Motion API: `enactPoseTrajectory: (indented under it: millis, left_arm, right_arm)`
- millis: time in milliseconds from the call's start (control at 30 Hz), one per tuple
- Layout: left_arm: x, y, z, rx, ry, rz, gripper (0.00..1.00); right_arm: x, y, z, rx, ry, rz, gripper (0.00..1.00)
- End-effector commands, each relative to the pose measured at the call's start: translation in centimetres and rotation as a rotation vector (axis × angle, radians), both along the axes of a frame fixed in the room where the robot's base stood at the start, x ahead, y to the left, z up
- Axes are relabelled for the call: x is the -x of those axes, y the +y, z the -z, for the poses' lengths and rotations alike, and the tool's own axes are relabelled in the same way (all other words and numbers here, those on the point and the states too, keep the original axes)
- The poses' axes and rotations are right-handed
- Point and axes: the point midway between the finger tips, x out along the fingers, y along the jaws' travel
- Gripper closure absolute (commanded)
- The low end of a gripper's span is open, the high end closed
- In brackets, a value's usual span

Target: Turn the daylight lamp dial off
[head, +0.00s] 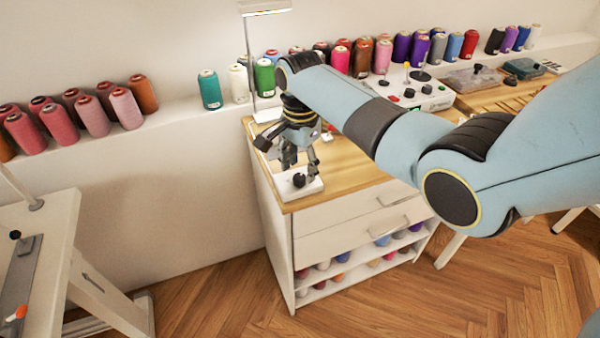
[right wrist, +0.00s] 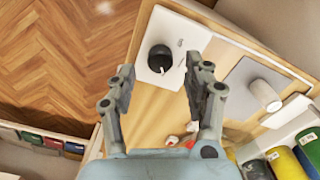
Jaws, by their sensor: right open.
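The dial (head: 299,180) is a black round knob on a small white plate (head: 315,187) at the front corner of the wooden cabinet top. The dial also shows in the right wrist view (right wrist: 160,60), with a pale mark on its edge. The daylight lamp (head: 264,8) is a white lamp head on a thin post behind. My right gripper (head: 300,172) is open and empty, just above and behind the dial in the head view. In the right wrist view its two fingers (right wrist: 163,80) stand apart, with the dial showing between and beyond their tips. My left gripper is not in view.
The wooden top (head: 345,165) belongs to a white drawer cabinet. Thread spools line the wall ledge behind. A white device (head: 408,90) with knobs stands further right. In the right wrist view a white post on a grey base (right wrist: 250,88) stands right of the dial plate.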

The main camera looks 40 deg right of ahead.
Motion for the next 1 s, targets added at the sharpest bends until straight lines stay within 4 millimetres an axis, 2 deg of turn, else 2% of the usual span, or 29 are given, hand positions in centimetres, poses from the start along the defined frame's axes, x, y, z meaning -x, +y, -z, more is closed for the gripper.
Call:
enactPoseTrajectory:
  millis: [67, 200, 500, 900, 1000]
  left_arm:
    - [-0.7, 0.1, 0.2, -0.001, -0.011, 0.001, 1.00]
    - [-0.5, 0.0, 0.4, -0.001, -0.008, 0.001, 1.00]
    - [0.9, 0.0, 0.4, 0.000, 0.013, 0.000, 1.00]
    - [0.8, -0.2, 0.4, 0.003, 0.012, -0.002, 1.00]
    - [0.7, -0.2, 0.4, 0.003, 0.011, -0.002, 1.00]
  right_arm:
    - [0.0, 0.0, 1.2, -0.001, 0.001, 0.000, 0.49]
    - [0.0, 0.0, 2.2, -0.001, 0.000, 0.000, 0.49]
    - [0.0, 0.0, 2.4, 0.000, -0.001, 0.000, 0.49]
    - [0.0, 0.0, 2.4, 0.000, -0.001, 0.000, 1.00]
    - [0.0, 0.0, 2.4, 0.000, 0.000, -0.001, 1.00]
